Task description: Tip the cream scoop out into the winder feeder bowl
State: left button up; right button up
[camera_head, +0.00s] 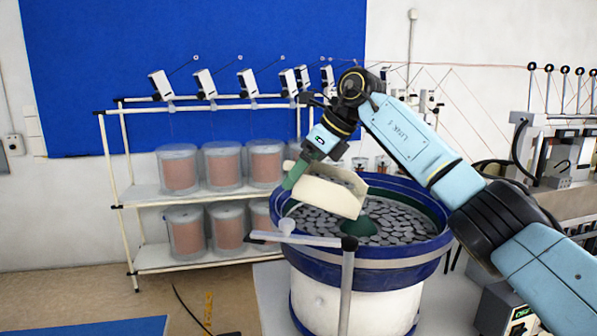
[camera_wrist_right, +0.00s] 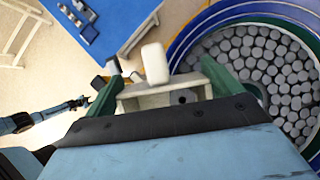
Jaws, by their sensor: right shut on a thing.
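The cream scoop (camera_head: 330,190) is in my right gripper (camera_head: 294,176), tilted above the left part of the winder feeder bowl (camera_head: 385,255). The bowl is blue with a white base and holds many grey round discs (camera_head: 400,222). In the right wrist view the scoop (camera_wrist_right: 155,64) sits between the green fingers (camera_wrist_right: 162,78), with the bowl rim (camera_wrist_right: 192,40) to the right. A small dark thing (camera_wrist_right: 183,97) shows by the scoop; I cannot tell whether it is a disc inside. An arm at the left of that view ends in what looks like my left gripper (camera_wrist_right: 84,102), too small to read.
A grey post with a crossbar (camera_head: 347,250) stands in front of the bowl. A rack with copper-coloured spools (camera_head: 180,170) is behind to the left. A control box (camera_head: 505,312) stands at the lower right. A blue table (camera_wrist_right: 118,25) shows in the wrist view.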

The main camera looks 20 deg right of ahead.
jog(key=shift+s+d+r+t+y, duration=0.15)
jog(key=shift+d+t+y, duration=0.35)
jog(key=shift+y, duration=0.2)
jog(key=shift+s+d+r+t+y+b, duration=0.2)
jog(key=shift+s+t+y+b, duration=0.1)
jog(key=shift+b, duration=0.8)
jog(key=shift+s+d+b, duration=0.15)
jog(key=shift+d+b, duration=0.05)
jog(key=shift+b, duration=0.6)
jog(key=y+b, duration=0.1)
jog(key=s+d+r+t+y+b, duration=0.1)
jog(key=b, duration=0.1)
jog(key=d+t+b, duration=0.1)
jog(key=b, duration=0.1)
jog(key=shift+s+r+y, duration=0.15)
jog(key=shift+s+y, duration=0.15)
jog(key=shift+y, duration=0.1)
jog(key=shift+s+d+r+t+y+b, duration=0.3)
jog(key=shift+d+r+t+y+b, duration=0.1)
jog(key=shift+b, duration=0.6)
pick_arm(q)
notch_tip(320, 180, down, 11)
jog(key=w, duration=0.1)
jog(key=shift+f+b, duration=0.2)
jog(key=shift+b, duration=0.15)
pick_arm(e)
jog(key=shift+s+d+r, duration=0.15)
jog(key=shift+d+r, duration=0.05)
